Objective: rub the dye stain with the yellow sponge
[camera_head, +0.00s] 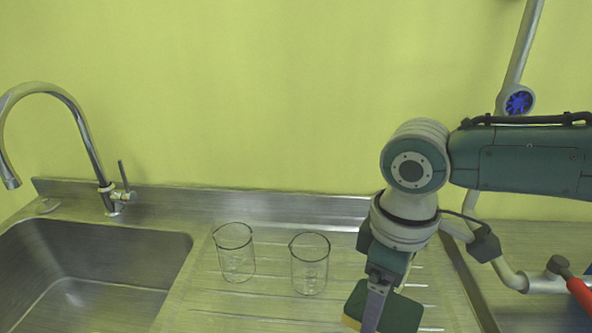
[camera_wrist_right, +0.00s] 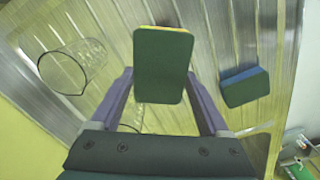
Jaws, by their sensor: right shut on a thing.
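My right gripper (camera_head: 374,308) points down over the ribbed steel drainboard. In the right wrist view its purple fingers (camera_wrist_right: 160,80) are shut on the yellow sponge (camera_wrist_right: 163,65), whose dark green face is towards the camera and whose yellow shows only at an edge. In the head view the same sponge (camera_head: 402,314) is at the bottom, partly behind the finger. I cannot tell whether it touches the drainboard. No dye stain can be made out in either view. My left gripper is not in view.
Two empty glass beakers (camera_head: 234,252) (camera_head: 309,263) stand on the drainboard (camera_head: 205,300), left of the gripper. A blue sponge with a green face (camera_wrist_right: 245,87) lies to the right in the wrist view. A sink (camera_head: 90,262) with a tap (camera_head: 85,130) is at left.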

